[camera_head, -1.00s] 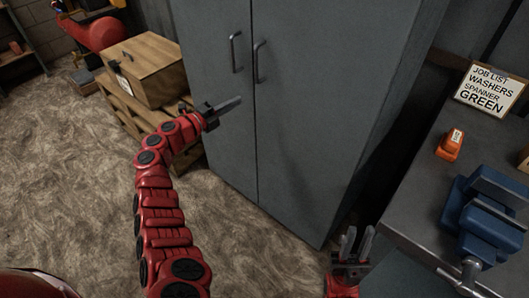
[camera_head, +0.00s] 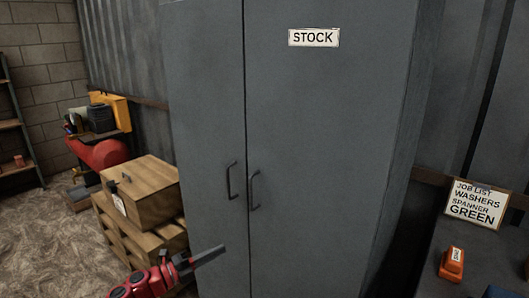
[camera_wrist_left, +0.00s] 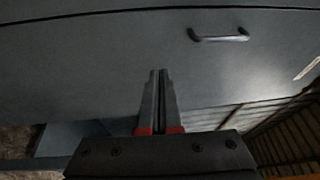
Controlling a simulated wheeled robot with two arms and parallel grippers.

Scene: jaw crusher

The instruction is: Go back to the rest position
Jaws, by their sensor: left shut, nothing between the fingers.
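My left gripper (camera_head: 208,257) is at the bottom of the head view, in front of the lower left door of the grey cabinet (camera_head: 300,120). Its fingers are together and hold nothing. In the left wrist view the two fingers (camera_wrist_left: 160,78) lie side by side, pointing at the grey cabinet door (camera_wrist_left: 90,70). One door handle (camera_wrist_left: 218,38) shows above and to the right of them, apart from the fingers. In the head view both handles (camera_head: 232,181) are clear of my gripper, and both doors are shut. My right gripper is out of view.
A wooden box (camera_head: 140,192) on a pallet (camera_head: 112,228) stands left of the cabinet. A workbench (camera_head: 410,270) at the right bears an orange item (camera_head: 452,263) and a job list sign (camera_head: 477,205). Open floor (camera_head: 45,235) lies at the left.

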